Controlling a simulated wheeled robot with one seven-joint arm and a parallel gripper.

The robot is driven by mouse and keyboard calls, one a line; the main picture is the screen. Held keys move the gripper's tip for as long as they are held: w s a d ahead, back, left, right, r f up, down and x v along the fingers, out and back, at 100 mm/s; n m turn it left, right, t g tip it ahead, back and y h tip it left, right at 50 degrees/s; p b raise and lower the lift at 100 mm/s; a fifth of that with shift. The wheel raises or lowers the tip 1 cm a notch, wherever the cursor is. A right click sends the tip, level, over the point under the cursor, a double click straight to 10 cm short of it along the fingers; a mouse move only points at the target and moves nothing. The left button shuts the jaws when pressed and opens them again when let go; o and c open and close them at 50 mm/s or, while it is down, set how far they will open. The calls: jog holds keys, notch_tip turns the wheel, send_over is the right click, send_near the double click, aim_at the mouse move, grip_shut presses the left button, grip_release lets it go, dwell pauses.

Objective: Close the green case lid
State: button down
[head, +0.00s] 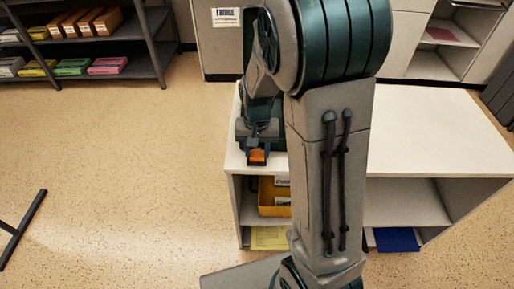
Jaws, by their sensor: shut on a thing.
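My gripper (258,157) is low over the left front edge of the white-topped cabinet (436,140). Its dark fingers are shut, with a small orange piece (258,156) showing between them. I cannot tell whether this orange piece belongs to the green case. Dark green surfaces show just behind the gripper, but my arm is the same colour, and I cannot make out a case or its lid for sure. My arm crosses in front of the middle of the cabinet top and hides much of it.
A yellow bin (270,194) sits on the cabinet's shelf, below my gripper. Yellow papers (268,238) and a blue folder (396,240) lie at the bottom. The right part of the cabinet top is bare. A dark shelf rack (150,50) with coloured stacks stands back left; the left floor is mostly clear.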

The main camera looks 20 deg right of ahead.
aim_at(257, 154)
jog(key=c, duration=0.8)
grip_release()
jog(key=shift+c, duration=0.2)
notch_tip(257, 154, up, 14)
jog(key=p, duration=0.1)
jog(key=shift+p, duration=0.35)
